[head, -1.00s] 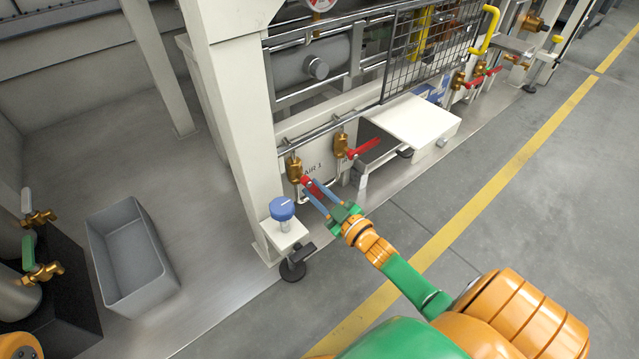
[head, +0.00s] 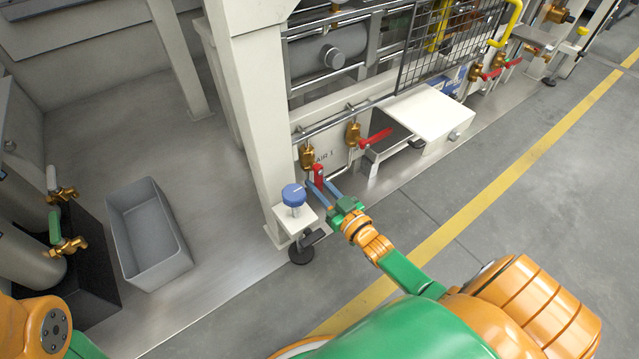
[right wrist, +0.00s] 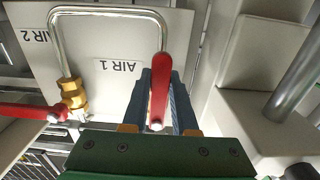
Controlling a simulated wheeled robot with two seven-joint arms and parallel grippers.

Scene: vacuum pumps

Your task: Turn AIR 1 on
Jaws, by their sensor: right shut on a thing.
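The AIR 1 valve (head: 307,156) is a brass body on the pipe beside the white panel with the "AIR 1" label (right wrist: 118,66). Its red lever (head: 318,174) sticks out from it towards my right gripper (head: 319,190). In the right wrist view the lever (right wrist: 161,82) stands between my two blue fingers, which are shut on it. The far part of the lever's joint is hidden there. The AIR 2 label (right wrist: 40,35) shows at the left of that view. My left gripper is not in view.
A second brass valve (head: 353,135) with a red lever (head: 376,138) sits just to the right. A blue knob (head: 293,195) on a white foot bracket stands close to the left of my right fingers. A grey bin (head: 150,232) lies on the floor, left. Open floor lies right.

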